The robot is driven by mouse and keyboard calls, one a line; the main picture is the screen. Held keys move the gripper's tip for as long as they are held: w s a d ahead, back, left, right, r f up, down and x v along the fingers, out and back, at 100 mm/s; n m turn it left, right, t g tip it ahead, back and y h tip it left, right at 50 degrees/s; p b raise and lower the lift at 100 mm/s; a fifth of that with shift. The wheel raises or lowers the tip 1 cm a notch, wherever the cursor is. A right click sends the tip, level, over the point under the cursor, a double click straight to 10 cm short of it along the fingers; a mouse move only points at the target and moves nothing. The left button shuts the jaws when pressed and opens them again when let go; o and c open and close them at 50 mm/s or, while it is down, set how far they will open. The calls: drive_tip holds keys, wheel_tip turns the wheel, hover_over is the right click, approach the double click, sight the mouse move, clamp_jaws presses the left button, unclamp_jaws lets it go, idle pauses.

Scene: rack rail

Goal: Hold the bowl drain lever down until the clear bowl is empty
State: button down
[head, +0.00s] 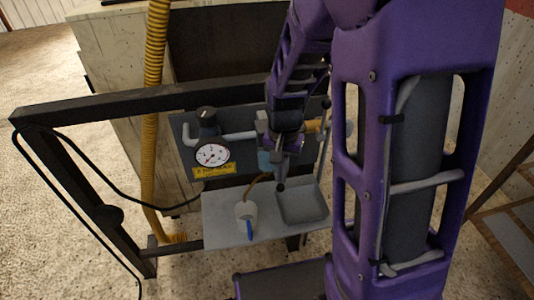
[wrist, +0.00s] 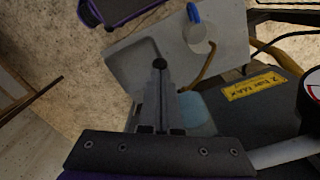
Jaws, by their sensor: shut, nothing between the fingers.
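The clear bowl (head: 264,160) hangs below the pipe on the dark panel, partly hidden by my gripper. Its pale blue side shows in the wrist view (wrist: 196,108); I cannot tell the liquid level. My gripper (head: 282,177) is shut and empty, pointing down just in front of the bowl. In the wrist view its fingers (wrist: 160,76) are together. A small dark round knob (wrist: 159,63), apparently the drain lever's end, is at the fingertips; it also shows in the head view (head: 281,187). Contact and whether the lever is pressed are unclear.
A brown tube (head: 256,186) runs from the bowl to a white cup (head: 246,214) with a blue handle on the grey shelf (head: 222,228). A recessed tray (head: 303,205) is beside it. A gauge (head: 212,155) and yellow label (head: 214,170) are left. A dark frame (head: 150,103) surrounds this.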

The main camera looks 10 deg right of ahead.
sight(281, 185)
drive_tip(key=shift+f+b, duration=1)
drive_tip(key=shift+f, duration=1.2)
idle(1.5)
wheel_tip(281, 185, up, 8)
drive_tip(key=p, duration=0.6)
drive_tip(key=shift+f+p, duration=0.15)
drive_tip(key=shift+p, duration=0.15)
drive_tip(key=shift+f, duration=0.15)
